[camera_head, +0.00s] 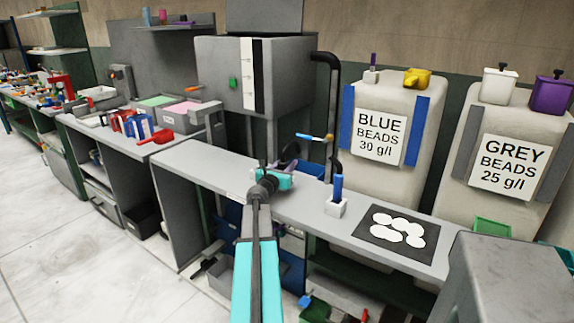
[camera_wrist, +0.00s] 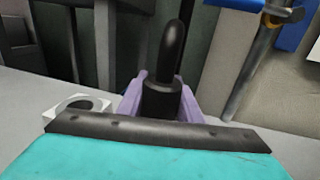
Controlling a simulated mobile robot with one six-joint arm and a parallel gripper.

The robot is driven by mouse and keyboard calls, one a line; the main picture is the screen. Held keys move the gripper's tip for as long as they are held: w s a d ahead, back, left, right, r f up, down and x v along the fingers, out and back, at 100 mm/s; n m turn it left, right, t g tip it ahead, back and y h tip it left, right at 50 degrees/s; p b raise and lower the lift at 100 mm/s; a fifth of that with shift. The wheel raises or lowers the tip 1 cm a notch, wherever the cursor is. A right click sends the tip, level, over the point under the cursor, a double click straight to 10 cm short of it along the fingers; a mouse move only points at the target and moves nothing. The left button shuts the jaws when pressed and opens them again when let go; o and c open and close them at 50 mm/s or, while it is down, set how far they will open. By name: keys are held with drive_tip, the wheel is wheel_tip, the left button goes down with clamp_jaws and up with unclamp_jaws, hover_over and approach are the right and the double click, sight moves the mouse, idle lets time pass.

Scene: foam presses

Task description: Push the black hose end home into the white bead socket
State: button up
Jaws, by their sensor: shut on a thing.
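My gripper (camera_head: 272,178), with a teal body and purple fingers, is over the grey bench. In the wrist view its purple fingers (camera_wrist: 160,98) are shut on the black hose end (camera_wrist: 162,101), a thick dark collar from which the black hose (camera_wrist: 172,52) rises. In the head view the hose (camera_head: 291,152) curves up just beyond the gripper. In the wrist view a white block with a dark round opening (camera_wrist: 76,104), which looks like the socket, is at the left, apart from the hose end and partly hidden by my gripper. I cannot pick it out in the head view.
The grey bench (camera_head: 205,166) runs under the gripper. A white block with a blue post (camera_head: 336,207) and a dark mat with white discs (camera_head: 372,232) are at the right.

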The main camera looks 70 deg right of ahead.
drive_tip(key=shift+f, duration=0.25)
drive_tip(key=o, duration=1.4)
drive_tip(key=shift+c, duration=0.2)
drive_tip(key=shift+a, duration=0.1)
drive_tip(key=shift+w+a+b, duration=0.15)
drive_tip(key=shift+a+b, duration=0.1)
drive_tip(key=shift+a, duration=2.05)
drive_tip(key=shift+w+a+b, duration=0.15)
drive_tip(key=shift+a+b, duration=0.15)
drive_tip(key=shift+a, duration=1.95)
drive_tip(key=shift+w+a+b, duration=0.15)
drive_tip(key=shift+a+b, duration=0.1)
drive_tip(key=shift+a, duration=2.05)
